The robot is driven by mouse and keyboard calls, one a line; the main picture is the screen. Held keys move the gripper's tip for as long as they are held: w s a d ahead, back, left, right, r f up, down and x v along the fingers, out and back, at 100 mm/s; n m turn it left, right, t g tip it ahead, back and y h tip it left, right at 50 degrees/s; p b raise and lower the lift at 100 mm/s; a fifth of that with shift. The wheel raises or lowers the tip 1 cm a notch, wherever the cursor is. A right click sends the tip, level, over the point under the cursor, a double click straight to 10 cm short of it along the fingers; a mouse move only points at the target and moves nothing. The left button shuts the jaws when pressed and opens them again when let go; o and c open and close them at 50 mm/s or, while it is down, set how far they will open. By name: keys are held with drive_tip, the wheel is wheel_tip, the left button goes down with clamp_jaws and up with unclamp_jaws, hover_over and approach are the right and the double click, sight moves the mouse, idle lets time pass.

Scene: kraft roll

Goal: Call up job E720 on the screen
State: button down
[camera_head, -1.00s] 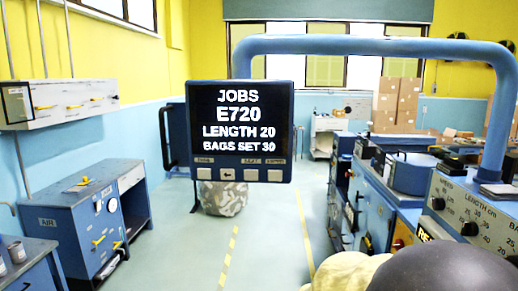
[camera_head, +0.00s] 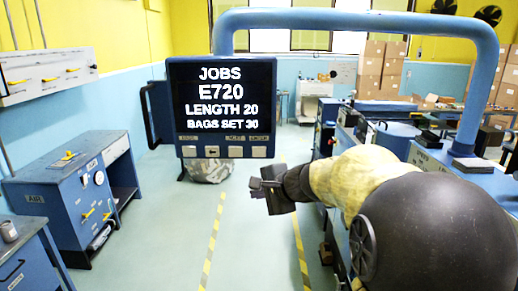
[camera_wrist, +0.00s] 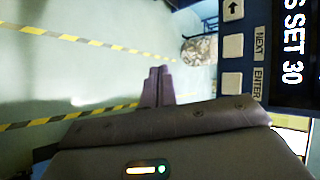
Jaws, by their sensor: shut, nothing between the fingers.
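The screen (camera_head: 222,100) hangs from a blue pipe arm and reads JOBS, E720, LENGTH 20, BAGS SET 30. Below its text is a row of pale square buttons (camera_head: 235,151); the labels are small in the head view. In the wrist view part of the screen (camera_wrist: 292,50) shows turned sideways, with the NEXT button (camera_wrist: 233,46) and the ENTER button (camera_wrist: 232,83) readable. My gripper (camera_head: 258,186) is shut and empty, below and right of the button row, apart from it. Its fingertips also show in the wrist view (camera_wrist: 158,72), left of the buttons.
The blue pipe (camera_head: 360,18) arches over the right side and comes down on the machine there. A blue cabinet (camera_head: 70,190) stands at left. A wrapped roll (camera_head: 210,170) is on the floor behind the screen. The floor between the yellow lines is clear.

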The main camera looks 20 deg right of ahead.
drive_tip(key=shift+m+t, duration=0.8)
drive_tip(key=shift+t, duration=0.1)
drive_tip(key=r, duration=0.1)
drive_tip(key=w+d+r, duration=0.1)
drive_tip(key=r, duration=0.1)
drive_tip(key=w+r, duration=0.1)
drive_tip(key=r, duration=0.1)
drive_tip(key=shift+d, duration=0.35)
drive_tip(key=p, duration=0.4)
approach(253, 157)
drive_tip(key=w+a+f, duration=0.2)
drive_tip(key=shift+w+p, duration=0.3)
drive_tip(key=shift+w, duration=0.5)
drive_tip(key=shift+w+d, duration=0.1)
drive_tip(key=shift+w, duration=0.05)
drive_tip(key=shift+w+d, duration=0.1)
drive_tip(key=shift+w, duration=0.2)
